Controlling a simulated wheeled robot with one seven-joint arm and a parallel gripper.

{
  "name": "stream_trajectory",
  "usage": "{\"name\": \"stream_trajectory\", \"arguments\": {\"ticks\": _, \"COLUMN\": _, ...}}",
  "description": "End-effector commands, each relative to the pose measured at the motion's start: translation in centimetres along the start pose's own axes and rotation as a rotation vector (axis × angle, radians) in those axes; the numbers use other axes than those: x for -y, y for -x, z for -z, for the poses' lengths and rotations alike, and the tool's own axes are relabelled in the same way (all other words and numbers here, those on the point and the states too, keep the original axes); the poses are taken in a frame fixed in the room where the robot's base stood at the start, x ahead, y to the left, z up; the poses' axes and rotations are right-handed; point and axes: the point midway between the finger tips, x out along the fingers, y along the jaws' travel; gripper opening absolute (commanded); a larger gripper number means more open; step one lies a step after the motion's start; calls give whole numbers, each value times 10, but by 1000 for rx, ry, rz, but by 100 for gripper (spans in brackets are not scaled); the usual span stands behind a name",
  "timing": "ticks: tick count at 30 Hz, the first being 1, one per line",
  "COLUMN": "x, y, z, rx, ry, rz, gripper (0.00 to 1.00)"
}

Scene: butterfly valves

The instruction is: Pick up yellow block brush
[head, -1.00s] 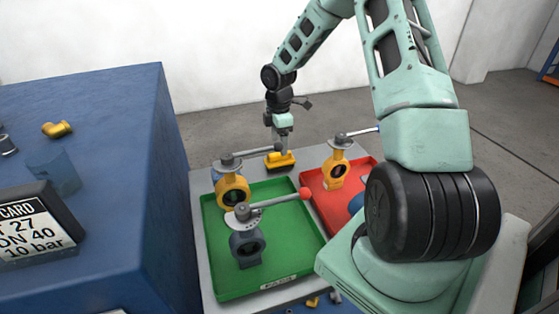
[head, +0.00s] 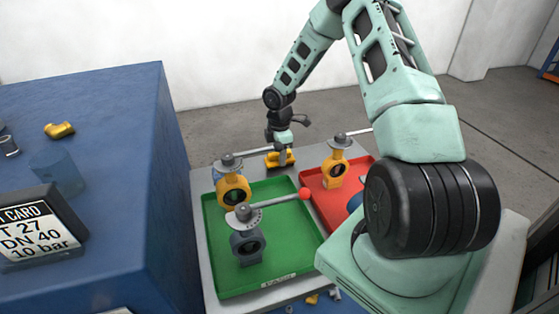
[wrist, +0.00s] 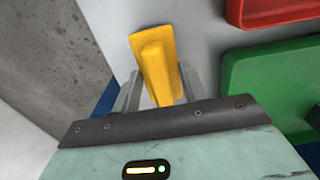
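The yellow block brush (head: 280,160) lies at the far edge of the grey table, behind the green tray. In the wrist view the brush (wrist: 157,65) is a yellow block with a raised yellow handle on top, its near end hidden by my gripper's body. My gripper (head: 281,149) is low, right over the brush. In the wrist view the two grey fingers of my gripper (wrist: 160,92) stand on either side of the handle. They look open. I cannot see them pressing on the brush.
A green tray (head: 285,253) holds a grey valve (head: 247,245) with a red-tipped lever, with a yellow valve (head: 233,190) at its far left. A red tray (head: 319,195) with a yellow valve (head: 337,169) is at the right. A blue cabinet (head: 120,150) stands left.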

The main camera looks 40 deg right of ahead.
Motion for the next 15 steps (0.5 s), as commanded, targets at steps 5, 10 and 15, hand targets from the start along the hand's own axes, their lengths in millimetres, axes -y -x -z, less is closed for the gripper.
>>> {"name": "stream_trajectory", "arguments": {"ticks": 5, "x": 0, "y": 0, "z": 0, "rx": 0, "ry": 0, "rz": 0, "gripper": 18}}
{"name": "stream_trajectory", "arguments": {"ticks": 10, "x": -1, "y": 4, "z": 0, "rx": 0, "ry": -1, "rz": -2, "gripper": 18}}
{"name": "stream_trajectory", "arguments": {"ticks": 15, "x": -2, "y": 28, "z": -1, "rx": 1, "ry": -2, "rz": -6, "gripper": 18}}
